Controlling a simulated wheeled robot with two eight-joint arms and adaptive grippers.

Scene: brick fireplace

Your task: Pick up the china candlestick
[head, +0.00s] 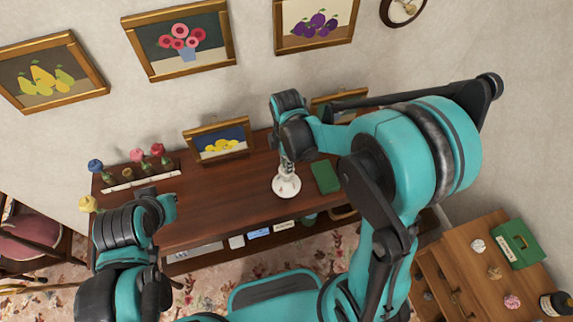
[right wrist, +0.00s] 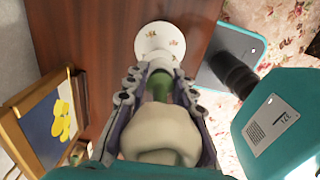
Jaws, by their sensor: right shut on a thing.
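The china candlestick (head: 286,188) is white, with a round foot bearing small floral marks, over the brown wooden top. In the right wrist view, the candlestick (right wrist: 165,40) shows its foot farthest away, a green part of the stem between the fingers and a cream bulb-like upper part nearest the camera. My right gripper (head: 287,158) points down and is shut on its stem; the fingers (right wrist: 160,85) lie on both sides of it. I cannot tell whether the foot touches the wood. My left gripper (head: 148,193) is at the left front of the wooden top, its fingers unclear.
A green book (head: 326,177) lies close to the right of the candlestick. A framed lemon picture (head: 218,140) stands behind, left. Colored flower-like ornaments (head: 135,160) stand at the left end. A wooden cabinet (head: 480,265) with small items stands at right. The front middle of the top is clear.

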